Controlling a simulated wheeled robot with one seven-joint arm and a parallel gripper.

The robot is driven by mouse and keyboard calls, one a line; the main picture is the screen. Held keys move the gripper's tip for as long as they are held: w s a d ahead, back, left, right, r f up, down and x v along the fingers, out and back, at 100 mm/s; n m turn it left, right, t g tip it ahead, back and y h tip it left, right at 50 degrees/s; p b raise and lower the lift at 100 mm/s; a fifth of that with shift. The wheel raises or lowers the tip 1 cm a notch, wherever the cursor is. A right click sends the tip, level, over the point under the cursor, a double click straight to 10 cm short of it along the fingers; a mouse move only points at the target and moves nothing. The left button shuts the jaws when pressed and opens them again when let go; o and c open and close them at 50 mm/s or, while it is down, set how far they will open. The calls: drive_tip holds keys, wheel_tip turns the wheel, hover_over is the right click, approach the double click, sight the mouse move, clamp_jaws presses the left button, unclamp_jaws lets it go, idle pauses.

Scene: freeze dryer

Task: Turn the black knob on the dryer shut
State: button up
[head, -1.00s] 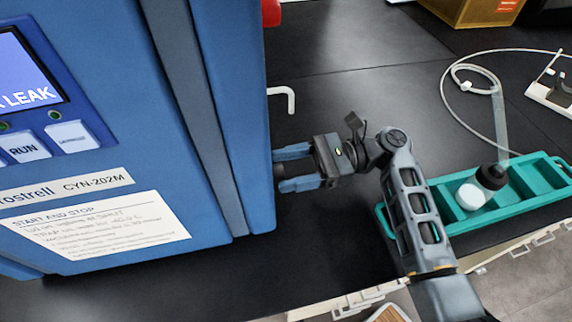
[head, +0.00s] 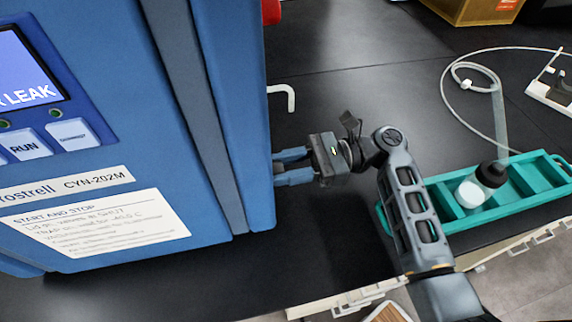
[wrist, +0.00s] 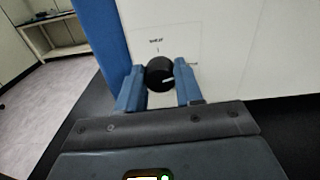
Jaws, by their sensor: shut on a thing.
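The blue freeze dryer (head: 160,120) fills the left of the head view, its screen ending in "LEAK". The black knob (wrist: 160,73) shows in the wrist view on the dryer's white side panel, with a light pointer mark toward its lower right. Small labels stand above it and to its right; they are too small to read surely. My gripper (head: 280,168) reaches the dryer's right side in the head view, where the knob is hidden. In the wrist view its blue fingers (wrist: 159,84) are on either side of the knob, shut on it.
A white bent pipe (head: 284,97) sticks out of the dryer's side behind my gripper. A red part (head: 271,11) is farther back. A teal tray (head: 530,182) with a black-capped bottle (head: 480,182) stands to the right.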

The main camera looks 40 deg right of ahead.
drive_tip(key=shift+n, duration=0.4)
drive_tip(key=n, duration=0.2)
drive_tip(key=shift+n+p, duration=0.4)
drive_tip(key=shift+s+f+n+b, duration=0.1)
drive_tip(key=shift+n+b, duration=0.7)
drive_tip(key=shift+n, duration=2)
drive_tip(key=shift+s+f+n+b, duration=0.1)
drive_tip(key=shift+n+b, duration=0.65)
drive_tip(key=shift+n, duration=2.05)
drive_tip(key=o, duration=1)
drive_tip(key=shift+r, duration=0.1)
drive_tip(key=shift+o, duration=0.2)
